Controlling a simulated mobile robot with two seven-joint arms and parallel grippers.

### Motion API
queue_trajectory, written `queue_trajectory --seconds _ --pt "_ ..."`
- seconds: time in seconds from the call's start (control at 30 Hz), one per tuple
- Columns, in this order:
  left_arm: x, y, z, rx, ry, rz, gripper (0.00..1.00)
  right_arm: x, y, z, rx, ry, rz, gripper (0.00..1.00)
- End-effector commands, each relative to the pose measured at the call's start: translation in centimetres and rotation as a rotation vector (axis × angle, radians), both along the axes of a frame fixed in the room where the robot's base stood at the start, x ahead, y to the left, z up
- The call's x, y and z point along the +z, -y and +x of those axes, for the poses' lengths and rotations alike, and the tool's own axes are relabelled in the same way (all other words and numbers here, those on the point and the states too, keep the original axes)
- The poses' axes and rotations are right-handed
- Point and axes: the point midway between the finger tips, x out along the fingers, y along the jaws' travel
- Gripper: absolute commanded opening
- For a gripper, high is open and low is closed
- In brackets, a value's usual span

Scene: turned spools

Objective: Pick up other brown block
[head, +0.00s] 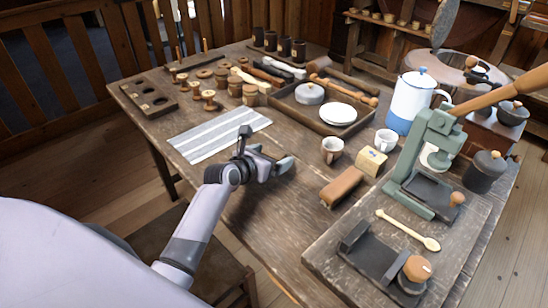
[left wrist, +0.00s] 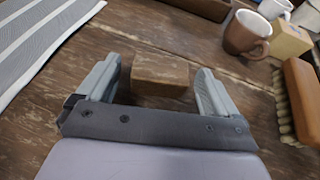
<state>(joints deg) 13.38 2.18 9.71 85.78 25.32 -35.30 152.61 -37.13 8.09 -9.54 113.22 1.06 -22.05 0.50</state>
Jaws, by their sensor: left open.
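A small brown block (left wrist: 160,72) lies on the wooden table in the left wrist view, with a plain top and a darker front side. My left gripper (left wrist: 157,78) is open, with one finger to each side of the block. A gap shows between the block and the right finger; the left finger is close to it, and I cannot tell if they touch. In the head view my left gripper (head: 270,158) is low over the table, right of the striped cloth, and the block is hidden there. My right gripper does not show.
A striped cloth (head: 220,134) lies left of the gripper. A brown mug (head: 332,150), a brown-backed brush (head: 342,187) and a yellowish box (head: 371,161) stand to the right. A wooden tray (head: 290,112) with dishes is behind. The table's front is bare.

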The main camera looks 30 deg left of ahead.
Motion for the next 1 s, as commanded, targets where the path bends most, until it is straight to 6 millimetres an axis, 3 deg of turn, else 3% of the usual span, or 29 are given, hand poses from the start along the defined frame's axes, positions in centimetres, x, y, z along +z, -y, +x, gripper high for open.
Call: queue_trajectory --seconds 0.07,0.27,0.67,0.87,1.0 --pt "0.0 0.0 0.0 0.000 0.000 0.000 0.94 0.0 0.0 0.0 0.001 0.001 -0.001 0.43" --pt "0.0 0.0 0.0 0.000 0.000 0.000 0.34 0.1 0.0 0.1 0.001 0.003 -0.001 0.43" --pt "0.6 0.0 0.0 -0.001 0.001 -0.001 0.34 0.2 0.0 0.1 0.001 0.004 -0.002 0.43" --pt "3.1 0.1 0.0 0.000 0.004 -0.004 0.34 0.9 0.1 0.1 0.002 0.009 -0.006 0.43" --pt "6.3 0.1 0.0 0.000 0.006 -0.004 0.34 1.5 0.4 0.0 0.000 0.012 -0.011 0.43"
